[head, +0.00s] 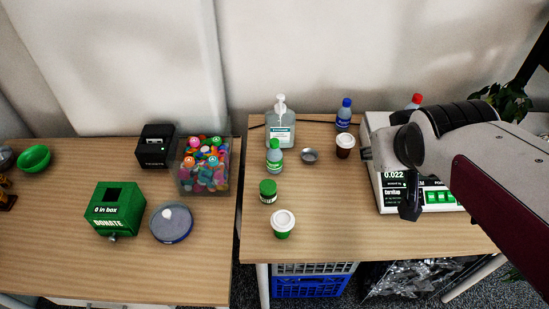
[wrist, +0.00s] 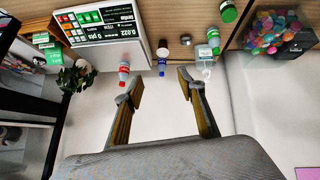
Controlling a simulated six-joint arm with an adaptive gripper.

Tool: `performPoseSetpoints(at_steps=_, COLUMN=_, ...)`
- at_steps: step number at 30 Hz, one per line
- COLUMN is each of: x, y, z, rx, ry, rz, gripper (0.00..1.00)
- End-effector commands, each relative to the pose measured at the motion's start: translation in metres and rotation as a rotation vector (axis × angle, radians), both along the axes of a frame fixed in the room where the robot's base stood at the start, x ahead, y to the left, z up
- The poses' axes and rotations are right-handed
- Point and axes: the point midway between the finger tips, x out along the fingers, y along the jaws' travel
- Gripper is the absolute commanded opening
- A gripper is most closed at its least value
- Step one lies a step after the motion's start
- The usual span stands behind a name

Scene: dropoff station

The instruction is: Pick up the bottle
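Several bottles stand on the right table. A small bottle with a green cap (head: 274,157) is in front of a clear pump bottle (head: 281,128). A blue-capped bottle (head: 344,115) is at the back, and it shows in the wrist view (wrist: 163,67). A red-capped bottle (head: 415,102) is partly hidden behind my arm in the head view. It shows in the wrist view (wrist: 124,72) near the left fingertip, apparently apart from it. My gripper (wrist: 159,90) is open, with nothing between its fingers, over the table's back edge.
A white scale (head: 373,126) lies under my arm. A metal dish (head: 310,156), two lidded cups (head: 282,224) (head: 345,145) and a green jar (head: 268,191) stand nearby. The left table holds a donation box (head: 116,209) and a bin of coloured items (head: 204,170). The right table's front middle is clear.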

Motion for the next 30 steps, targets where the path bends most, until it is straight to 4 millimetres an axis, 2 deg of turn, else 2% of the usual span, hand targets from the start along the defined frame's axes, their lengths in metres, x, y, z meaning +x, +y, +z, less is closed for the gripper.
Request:
performPoseSetpoints(at_steps=3, x=0.028, y=-0.004, z=-0.003, rx=-0.026, ry=-0.031, rz=0.023, gripper=0.39)
performPoseSetpoints(at_steps=15, x=0.114, y=-0.006, z=-0.016, rx=-0.09, ry=-0.146, rz=0.126, gripper=0.39)
performPoseSetpoints(at_steps=30, x=0.203, y=0.013, z=-0.055, rx=-0.106, ry=-0.281, rz=0.297, gripper=0.39)
